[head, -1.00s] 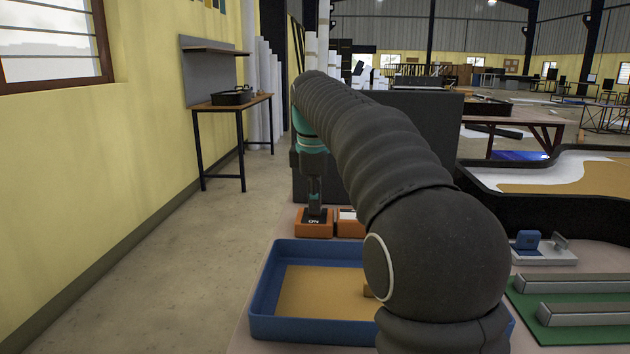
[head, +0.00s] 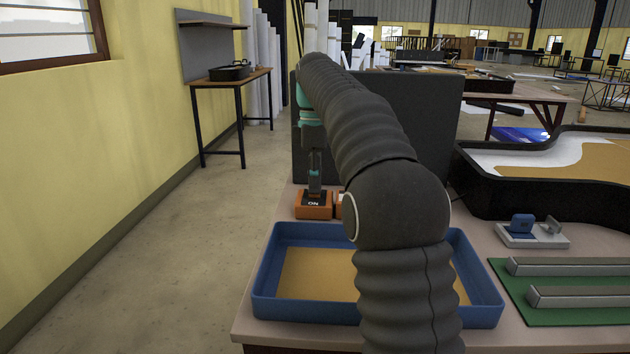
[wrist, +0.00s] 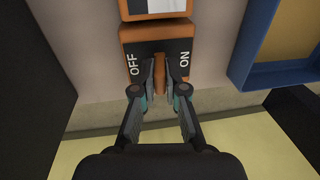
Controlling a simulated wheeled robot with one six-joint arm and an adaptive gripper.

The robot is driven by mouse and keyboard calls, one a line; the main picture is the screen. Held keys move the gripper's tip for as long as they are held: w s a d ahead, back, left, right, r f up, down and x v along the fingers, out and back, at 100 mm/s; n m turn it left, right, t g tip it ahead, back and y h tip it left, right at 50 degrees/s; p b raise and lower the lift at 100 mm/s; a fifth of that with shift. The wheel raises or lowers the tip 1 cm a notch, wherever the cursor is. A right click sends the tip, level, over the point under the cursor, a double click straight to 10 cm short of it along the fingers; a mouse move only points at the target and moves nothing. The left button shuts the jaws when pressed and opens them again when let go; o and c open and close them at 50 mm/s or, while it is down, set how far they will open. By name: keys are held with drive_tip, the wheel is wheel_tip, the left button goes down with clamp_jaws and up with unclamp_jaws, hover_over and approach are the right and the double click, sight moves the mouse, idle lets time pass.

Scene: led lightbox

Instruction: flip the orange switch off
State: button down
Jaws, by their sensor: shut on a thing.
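In the wrist view the orange switch (wrist: 142,34) shows a black face with OFF at left and ON at right. My gripper (wrist: 160,74) is over the middle of this face, its two fingers closed on a narrow orange lever (wrist: 160,76). The fingers hide part of the lever, so its exact tilt is unclear. In the head view my gripper (head: 315,187) points down at the box.
A second orange box (wrist: 152,7) with a pale face stands beside the switch. The blue tray (head: 262,306) is in front. A dark panel (head: 430,120) stands behind. A green board (head: 510,312) with grey bars and a white base (head: 549,239) with blue part lie at right.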

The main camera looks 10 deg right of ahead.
drive_tip(key=c, duration=1.2)
unclamp_jaws()
drive_tip(key=shift+s+t, duration=0.1)
drive_tip(key=shift+t, duration=0.2)
